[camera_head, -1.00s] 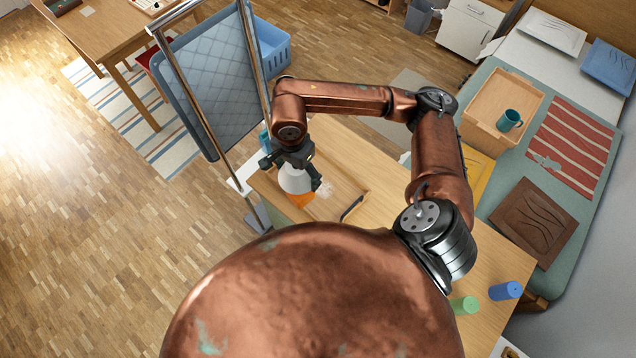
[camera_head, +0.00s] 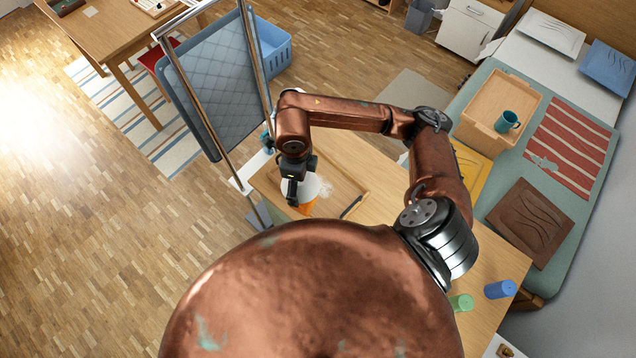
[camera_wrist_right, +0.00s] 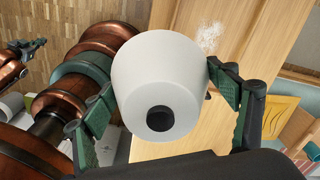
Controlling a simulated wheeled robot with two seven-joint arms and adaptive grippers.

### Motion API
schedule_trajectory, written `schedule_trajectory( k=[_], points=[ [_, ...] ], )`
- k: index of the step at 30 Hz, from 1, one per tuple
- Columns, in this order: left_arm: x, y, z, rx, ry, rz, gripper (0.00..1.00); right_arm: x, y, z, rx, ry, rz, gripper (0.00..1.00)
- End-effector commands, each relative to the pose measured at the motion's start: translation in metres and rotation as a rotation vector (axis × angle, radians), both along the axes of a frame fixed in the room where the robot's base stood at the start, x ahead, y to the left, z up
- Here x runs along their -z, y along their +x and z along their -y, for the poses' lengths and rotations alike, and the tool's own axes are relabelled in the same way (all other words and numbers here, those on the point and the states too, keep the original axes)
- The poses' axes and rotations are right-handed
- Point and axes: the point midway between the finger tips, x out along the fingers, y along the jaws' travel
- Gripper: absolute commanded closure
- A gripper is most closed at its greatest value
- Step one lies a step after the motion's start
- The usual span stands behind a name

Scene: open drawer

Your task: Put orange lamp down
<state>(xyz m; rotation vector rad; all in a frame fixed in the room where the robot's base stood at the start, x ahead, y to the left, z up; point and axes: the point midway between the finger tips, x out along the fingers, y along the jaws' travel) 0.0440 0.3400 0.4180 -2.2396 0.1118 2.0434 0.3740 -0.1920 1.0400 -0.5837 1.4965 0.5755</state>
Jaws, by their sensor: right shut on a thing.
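The orange lamp has a white shade (camera_head: 313,187) and an orange part (camera_head: 306,208) below it. My right gripper (camera_head: 301,193) is shut on the lamp, over the wooden tray on the table. In the right wrist view the white shade (camera_wrist_right: 158,88) sits between the green-padded fingers of the right gripper (camera_wrist_right: 160,105), its round dark opening toward the camera. The lamp's lower end is hidden, so I cannot tell if it touches the tray. My left gripper (camera_wrist_right: 27,46) shows small and dark at the upper left of the wrist view.
The wooden tray (camera_head: 345,183) has a dark handle and a whitish patch. The wooden table (camera_head: 385,208) has clear surface right of it. A metal-framed panel (camera_head: 222,85) stands close left.

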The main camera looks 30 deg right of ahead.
Motion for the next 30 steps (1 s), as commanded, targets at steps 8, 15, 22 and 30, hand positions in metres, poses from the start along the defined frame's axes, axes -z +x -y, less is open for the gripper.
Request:
schedule_trajectory(
  k=[8,15,22,30],
  points=[
    [-0.009,0.001,0.000,0.000,0.000,0.001,1.00,-0.003,-0.008,-0.002,0.337,0.003,0.002,0.78],
    [-0.015,0.001,0.000,0.000,0.000,0.003,1.00,-0.004,-0.014,-0.003,0.635,0.003,0.003,0.78],
    [-0.020,0.002,0.000,0.000,0.000,0.003,1.00,-0.005,-0.018,-0.004,0.891,0.006,0.004,0.78],
    [-0.023,0.002,0.000,0.000,-0.001,0.004,1.00,-0.005,-0.021,-0.004,1.039,0.004,0.005,0.78]
  ],
)
